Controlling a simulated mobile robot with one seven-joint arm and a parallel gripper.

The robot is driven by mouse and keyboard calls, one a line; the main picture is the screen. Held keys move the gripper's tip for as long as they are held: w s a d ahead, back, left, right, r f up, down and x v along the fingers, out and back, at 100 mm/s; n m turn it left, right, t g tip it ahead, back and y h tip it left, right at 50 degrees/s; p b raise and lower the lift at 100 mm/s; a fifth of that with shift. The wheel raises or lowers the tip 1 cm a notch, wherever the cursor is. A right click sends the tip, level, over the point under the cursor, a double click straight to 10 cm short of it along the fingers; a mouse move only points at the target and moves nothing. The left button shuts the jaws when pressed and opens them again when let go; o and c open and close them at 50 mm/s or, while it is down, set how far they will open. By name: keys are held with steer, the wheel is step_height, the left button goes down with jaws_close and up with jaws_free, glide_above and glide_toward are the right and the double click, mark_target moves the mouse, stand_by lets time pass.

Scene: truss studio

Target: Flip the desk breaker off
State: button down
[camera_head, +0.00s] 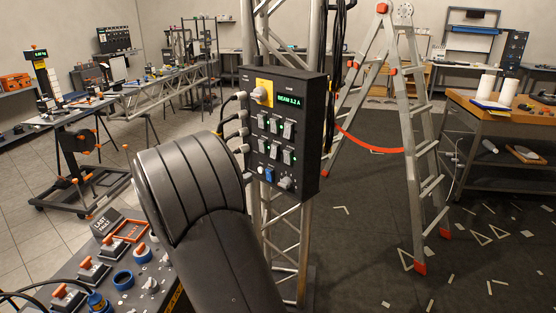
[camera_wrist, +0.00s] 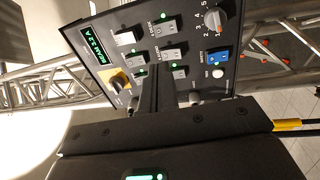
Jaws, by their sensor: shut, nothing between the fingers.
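The black breaker panel (camera_head: 285,130) is mounted upright on a truss in the head view, with a green display reading "BEAM 3.2 A". It carries several grey rocker switches (camera_head: 276,126) with small green lights, and a blue rocker (camera_head: 269,174). The panel fills the top of the wrist view (camera_wrist: 150,42), turned and tilted. The rocker labels are too small to tell which is the desk breaker. My gripper (camera_wrist: 160,80) is shut and empty, with its dark fingertips in front of the rockers in the wrist view; contact cannot be told. My arm hides it in the head view.
A yellow-plated knob (camera_head: 262,93) and plugged cables (camera_head: 236,120) are at the panel's left. A sloped console (camera_head: 128,272) with buttons stands at lower left. A stepladder (camera_head: 410,130) and a wooden workbench (camera_head: 500,115) stand to the right, with floor between.

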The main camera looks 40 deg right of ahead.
mark_target(285, 154)
steer(key=shift+w, duration=0.1)
steer(key=x, duration=1.4)
steer(key=shift+f, duration=0.1)
steer(key=shift+d, duration=0.25)
steer(key=shift+a, duration=0.1)
steer(key=s+a+r, duration=0.2)
steer(key=a, duration=1.2)
steer(key=shift+s, duration=0.2)
steer(key=shift+d, duration=0.1)
